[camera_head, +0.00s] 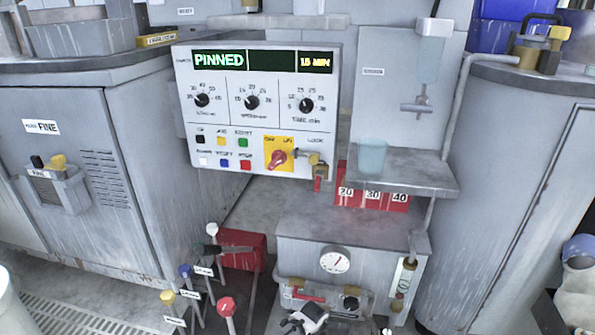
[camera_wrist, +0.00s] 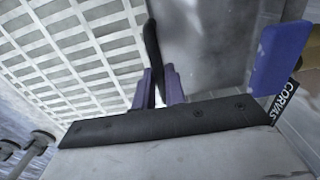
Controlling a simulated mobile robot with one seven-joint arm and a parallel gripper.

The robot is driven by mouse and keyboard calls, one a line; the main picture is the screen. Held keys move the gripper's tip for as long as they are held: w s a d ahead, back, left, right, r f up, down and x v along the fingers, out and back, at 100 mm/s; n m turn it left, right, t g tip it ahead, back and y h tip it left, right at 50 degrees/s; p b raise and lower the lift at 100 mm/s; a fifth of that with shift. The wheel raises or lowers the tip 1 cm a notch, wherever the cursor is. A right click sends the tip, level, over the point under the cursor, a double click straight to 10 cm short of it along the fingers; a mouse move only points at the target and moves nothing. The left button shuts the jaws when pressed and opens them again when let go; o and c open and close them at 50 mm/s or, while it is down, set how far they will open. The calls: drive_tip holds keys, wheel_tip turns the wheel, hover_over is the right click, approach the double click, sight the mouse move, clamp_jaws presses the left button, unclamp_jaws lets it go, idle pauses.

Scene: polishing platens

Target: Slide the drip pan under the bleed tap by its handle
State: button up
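My gripper (camera_head: 305,318) shows at the bottom edge of the head view, mostly cut off. In the wrist view its two purple fingers (camera_wrist: 162,86) stand close together beyond a dark mounting plate. A slim black bar (camera_wrist: 151,45), which looks like a handle, runs between them. Whether the fingers press on it is not clear. A grey smooth surface (camera_wrist: 205,40) lies beside the bar; I cannot tell whether it is the drip pan. A grey tap (camera_head: 417,103) sits on the back panel above a shelf; I cannot tell whether it is the bleed tap.
A control panel (camera_head: 255,110) reading PINNED stands in the middle. A translucent cup (camera_head: 372,156) is on the shelf (camera_head: 405,178). A gauge (camera_head: 335,261) and several colored levers (camera_head: 227,308) crowd the lower middle. Grey cabinets (camera_head: 100,180) flank both sides. White grating (camera_wrist: 75,45) lies below.

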drive_tip(key=o, duration=0.5)
drive_tip(key=shift+o, duration=0.2)
